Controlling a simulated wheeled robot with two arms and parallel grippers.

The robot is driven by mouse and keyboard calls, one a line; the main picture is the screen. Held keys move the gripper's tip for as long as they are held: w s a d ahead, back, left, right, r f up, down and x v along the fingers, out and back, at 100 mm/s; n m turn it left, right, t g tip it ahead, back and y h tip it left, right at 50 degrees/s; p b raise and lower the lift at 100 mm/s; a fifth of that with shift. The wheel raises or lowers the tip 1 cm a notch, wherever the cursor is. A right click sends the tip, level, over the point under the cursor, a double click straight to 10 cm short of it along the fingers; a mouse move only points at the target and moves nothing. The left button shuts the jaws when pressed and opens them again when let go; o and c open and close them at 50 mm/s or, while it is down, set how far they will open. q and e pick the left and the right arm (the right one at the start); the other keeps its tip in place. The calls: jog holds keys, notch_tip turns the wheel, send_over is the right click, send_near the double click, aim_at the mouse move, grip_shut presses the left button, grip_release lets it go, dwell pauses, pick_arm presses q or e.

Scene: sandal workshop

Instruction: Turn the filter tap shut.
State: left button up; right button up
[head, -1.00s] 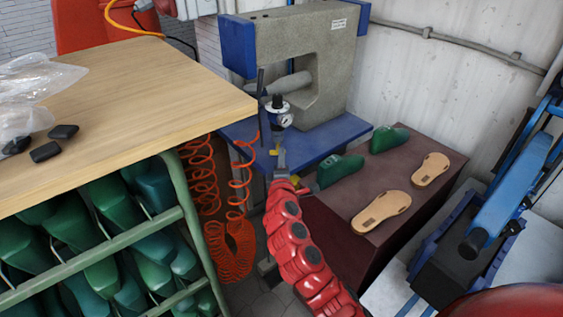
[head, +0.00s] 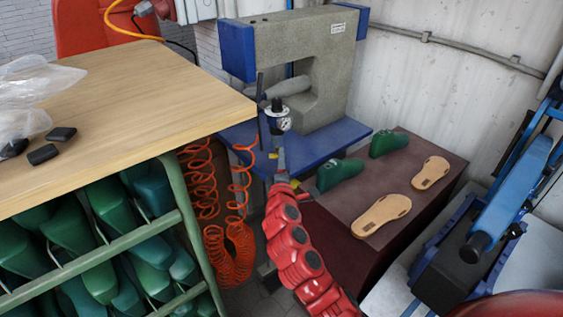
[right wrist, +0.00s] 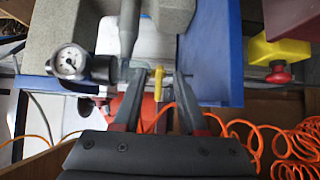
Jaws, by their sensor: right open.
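The filter unit (head: 277,117) with its round gauge hangs in front of the blue-and-grey press. Its gauge (right wrist: 69,62) shows at left in the right wrist view. The tap is a small yellow lever (right wrist: 160,88), standing up and down in the wrist picture. My right gripper (right wrist: 162,80) is open, with one finger on each side of the yellow lever. I cannot tell whether either finger touches it. In the head view my right gripper (head: 280,156) is just below the filter, and the lever is small there. My left gripper is not in view.
The press (head: 300,60) stands behind on a blue table (head: 335,140). Orange coiled hoses (head: 235,240) hang left of my right arm, beside the wooden bench (head: 120,100). A brown box (head: 400,165) bearing sandals and green lasts is at right. A red button (right wrist: 278,78) shows in the wrist view.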

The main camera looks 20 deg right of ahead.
jog(key=shift+s+a, duration=0.1)
jog(key=v, duration=1.7)
jog(key=shift+a, duration=0.1)
